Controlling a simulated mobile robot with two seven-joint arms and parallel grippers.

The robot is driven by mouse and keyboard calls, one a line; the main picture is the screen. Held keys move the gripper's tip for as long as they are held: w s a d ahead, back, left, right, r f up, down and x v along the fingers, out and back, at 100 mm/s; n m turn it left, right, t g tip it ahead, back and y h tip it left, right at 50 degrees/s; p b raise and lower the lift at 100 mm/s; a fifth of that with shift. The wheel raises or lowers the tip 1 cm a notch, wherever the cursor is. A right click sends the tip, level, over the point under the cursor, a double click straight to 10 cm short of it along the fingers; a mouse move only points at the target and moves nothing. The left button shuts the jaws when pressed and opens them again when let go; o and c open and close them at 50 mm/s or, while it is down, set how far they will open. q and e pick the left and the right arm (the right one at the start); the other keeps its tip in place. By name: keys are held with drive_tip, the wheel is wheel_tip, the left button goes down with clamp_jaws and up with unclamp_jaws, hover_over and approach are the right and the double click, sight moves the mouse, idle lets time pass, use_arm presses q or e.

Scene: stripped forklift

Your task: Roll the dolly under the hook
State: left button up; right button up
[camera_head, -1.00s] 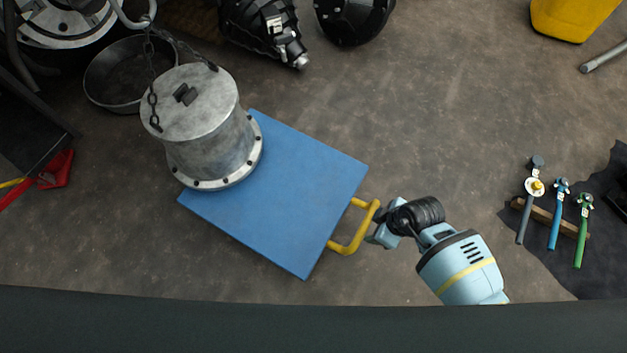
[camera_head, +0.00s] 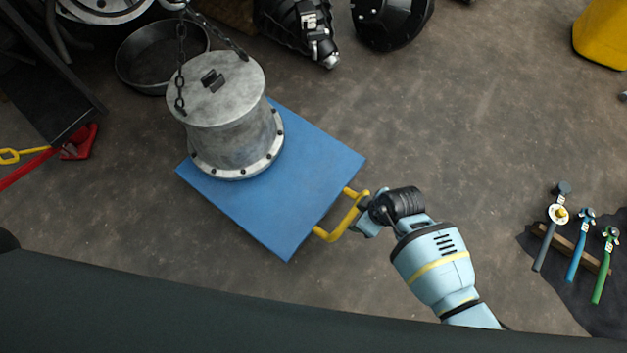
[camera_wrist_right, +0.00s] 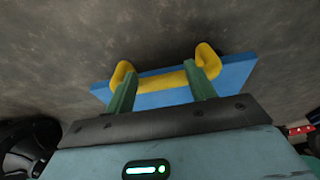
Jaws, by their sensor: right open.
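The blue dolly (camera_head: 305,170) lies on the floor in the head view, with a yellow handle (camera_head: 345,219) at its right side. My right gripper (camera_head: 367,208) is at this handle. In the right wrist view its green fingers (camera_wrist_right: 163,90) stand apart, with the handle bar (camera_wrist_right: 161,79) across between them. A grey metal drum (camera_head: 232,125) with a bolted flange overlaps the dolly's back left part; I cannot tell whether it rests on it or hangs. A chain (camera_head: 181,50) reaches the drum's lid. No hook shows clearly. My left gripper is not in view.
A round dark pan (camera_head: 135,72) sits behind the drum on the left. Dark machine parts (camera_head: 300,25) lie at the top. A red tool (camera_head: 78,145) is at left. Tools (camera_head: 578,245) lie on a dark mat at right. The floor between handle and mat is clear.

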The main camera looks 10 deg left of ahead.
use_arm(q)
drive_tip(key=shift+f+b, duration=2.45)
drive_tip(key=shift+b, duration=0.35)
use_arm(e)
drive_tip(key=shift+w+a, duration=1.05)
drive_tip(key=shift+a, duration=0.85)
drive_tip(key=shift+w+a, duration=1)
drive_tip(key=shift+a, duration=0.95)
drive_tip(key=shift+w+a, duration=1.05)
drive_tip(key=shift+a, duration=0.85)
use_arm(q)
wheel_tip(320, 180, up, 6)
drive_tip(key=p, duration=0.6)
drive_tip(key=shift+p, duration=0.35)
use_arm(e)
drive_tip(key=s+d, duration=0.4)
drive_tip(key=d, duration=0.3)
drive_tip(key=shift+d+r, duration=0.2)
use_arm(q)
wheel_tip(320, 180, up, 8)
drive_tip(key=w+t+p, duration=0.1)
drive_tip(key=p, duration=0.6)
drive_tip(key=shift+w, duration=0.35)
use_arm(e)
wheel_tip(320, 180, up, 9)
